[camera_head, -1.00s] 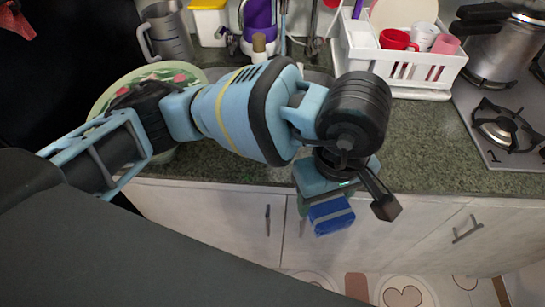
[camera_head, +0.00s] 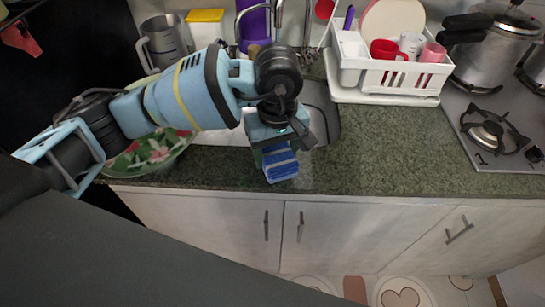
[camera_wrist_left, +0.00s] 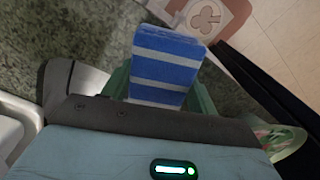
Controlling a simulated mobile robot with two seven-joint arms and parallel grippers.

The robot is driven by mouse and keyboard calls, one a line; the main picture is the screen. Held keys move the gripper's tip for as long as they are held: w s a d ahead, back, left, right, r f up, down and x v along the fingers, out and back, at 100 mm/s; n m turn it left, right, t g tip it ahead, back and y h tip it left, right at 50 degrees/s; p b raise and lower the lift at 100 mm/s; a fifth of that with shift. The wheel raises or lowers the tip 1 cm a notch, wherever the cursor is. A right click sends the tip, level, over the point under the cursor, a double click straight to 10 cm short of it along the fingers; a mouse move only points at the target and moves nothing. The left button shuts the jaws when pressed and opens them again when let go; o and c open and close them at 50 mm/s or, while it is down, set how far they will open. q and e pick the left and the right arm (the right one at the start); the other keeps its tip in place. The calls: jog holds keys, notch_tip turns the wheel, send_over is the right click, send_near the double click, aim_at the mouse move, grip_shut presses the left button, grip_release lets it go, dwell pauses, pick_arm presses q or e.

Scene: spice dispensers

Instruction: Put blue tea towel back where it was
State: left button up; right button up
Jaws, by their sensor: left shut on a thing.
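The blue tea towel (camera_head: 280,165) with pale stripes is folded into a small block. My left gripper (camera_head: 278,150) is shut on it, and it hangs below the fingers near the front edge of the counter, in front of the sink (camera_head: 322,112). In the left wrist view the towel (camera_wrist_left: 166,68) sits between the green fingers of the left gripper (camera_wrist_left: 160,92). Whether the towel touches the counter cannot be told. My right gripper is not in view.
A white dish rack (camera_head: 390,80) with cups and plates stands behind on the right. A stove (camera_head: 505,130) with a pot (camera_head: 495,55) is at far right. A patterned bowl (camera_head: 150,155) is left. The counter (camera_head: 400,150) right of the gripper is clear.

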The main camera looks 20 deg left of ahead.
aim_at(273, 160)
pick_arm(q)
jog(key=shift+w+a, duration=0.2)
jog(key=f, duration=0.2)
jog(key=shift+w+a+f+p, duration=0.2)
jog(key=shift+a+f+p, duration=0.1)
jog(key=shift+f, duration=0.5)
jog(key=shift+f, duration=0.15)
jog(key=o, duration=0.9)
jog(key=shift+o, duration=0.2)
notch_tip(273, 160, up, 12)
jog(key=shift+r, duration=0.15)
